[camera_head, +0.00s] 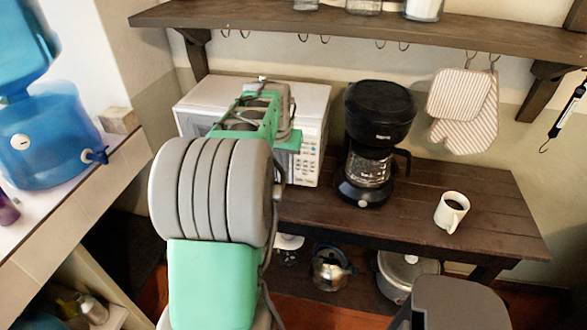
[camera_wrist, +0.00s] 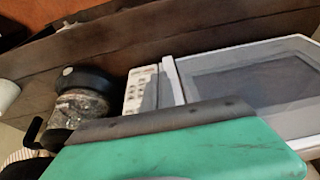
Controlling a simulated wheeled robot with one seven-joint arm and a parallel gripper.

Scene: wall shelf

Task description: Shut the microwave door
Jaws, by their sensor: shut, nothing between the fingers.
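The white microwave (camera_head: 305,95) stands on the dark wooden counter, at the left against the wall. Its keypad (camera_head: 312,140) faces front at the right. My arm hides most of its front in the head view. In the wrist view the microwave door (camera_wrist: 250,80) has a dark window and a white frame. Its free edge (camera_wrist: 173,80) stands off the keypad panel (camera_wrist: 141,90), so the door looks a little ajar. My gripper (camera_head: 258,112), green and grey, is in front of the microwave, shut and empty. Its fingertips are hidden, and I cannot tell whether it touches the door.
A black coffee maker (camera_head: 375,115) stands close to the microwave's right. A white mug (camera_head: 452,210) is at the counter's right. A wooden shelf (camera_head: 300,27) with hooks runs above. A kettle (camera_head: 330,270) and a pot (camera_head: 400,272) sit below. A blue water dispenser (camera_head: 50,135) stands left.

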